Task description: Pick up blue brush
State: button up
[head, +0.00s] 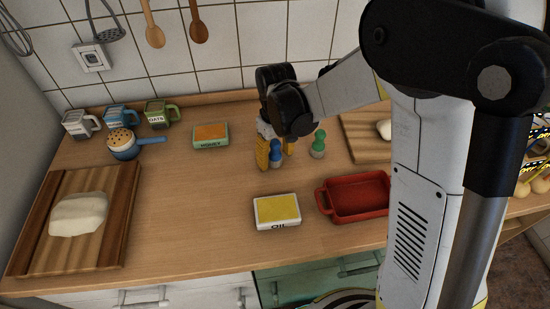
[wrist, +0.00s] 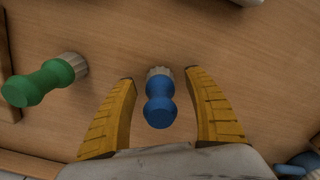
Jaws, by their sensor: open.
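The blue brush (wrist: 160,103) has a blue handle and a pale bristle end. In the wrist view it lies between the two yellow fingers of my gripper (wrist: 160,85), with a visible gap on each side. My gripper (head: 270,155) is open and points down over the counter. In the head view the blue brush (head: 276,153) shows beside the yellow fingers and is partly hidden by my gripper.
A green brush (head: 318,146) stands close to the right; it also shows in the wrist view (wrist: 45,82). A red baking dish (head: 357,213), an oil tray (head: 277,212) and a honey tray (head: 210,135) are nearby. A tiled wall (head: 255,45) is behind.

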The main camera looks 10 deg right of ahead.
jog(key=shift+c, duration=0.5)
jog(key=c, duration=1.2)
jog(key=shift+r, duration=0.15)
grip_shut()
